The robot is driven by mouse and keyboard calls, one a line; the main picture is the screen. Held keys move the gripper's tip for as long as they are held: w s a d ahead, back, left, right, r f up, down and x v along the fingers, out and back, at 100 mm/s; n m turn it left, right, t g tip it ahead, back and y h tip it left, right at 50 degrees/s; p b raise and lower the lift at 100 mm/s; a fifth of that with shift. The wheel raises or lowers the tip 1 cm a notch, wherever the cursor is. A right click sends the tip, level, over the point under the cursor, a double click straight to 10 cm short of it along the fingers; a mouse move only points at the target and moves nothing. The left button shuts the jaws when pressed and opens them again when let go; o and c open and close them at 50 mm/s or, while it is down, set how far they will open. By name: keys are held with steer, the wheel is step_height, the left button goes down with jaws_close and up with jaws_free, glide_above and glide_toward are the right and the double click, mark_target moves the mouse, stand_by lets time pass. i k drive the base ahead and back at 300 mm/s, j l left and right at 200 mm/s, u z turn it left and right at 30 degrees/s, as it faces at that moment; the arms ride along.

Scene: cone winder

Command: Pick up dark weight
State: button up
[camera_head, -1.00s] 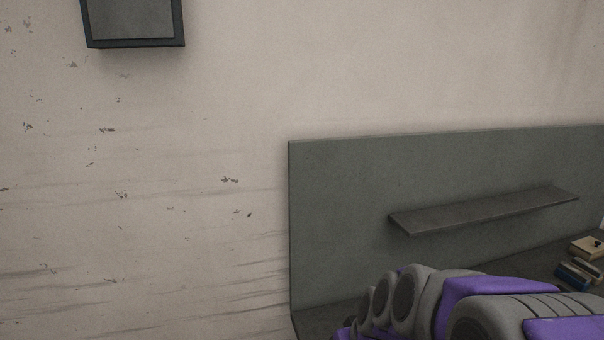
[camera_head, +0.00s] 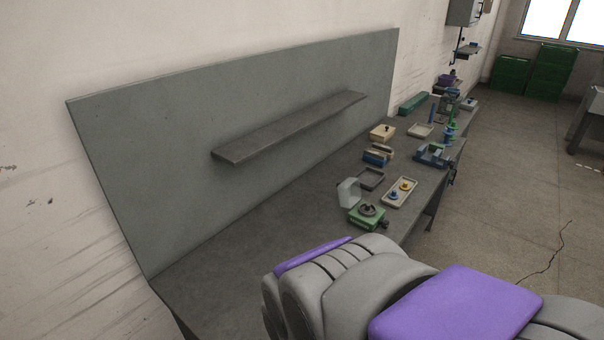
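The workbench (camera_head: 260,235) runs along the wall from lower left to upper right. A green block with a dark round piece on top (camera_head: 367,211) stands on it, right of centre. I cannot tell whether this dark piece is the dark weight; nothing else in view is clearly it. My arm crosses the bottom right of the picture in front of the bench, and my gripper is not in view.
A blue vise (camera_head: 432,155) sits farther back. The bench's left part is bare. Open floor (camera_head: 500,200) lies right.

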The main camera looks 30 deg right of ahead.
mark_target(367, 209)
steer(key=k+z, duration=0.1)
steer(key=z, duration=0.35)
steer(key=k+z, duration=0.1)
steer(key=z, duration=0.35)
steer(key=k+z, duration=0.1)
steer(key=z, duration=0.35)
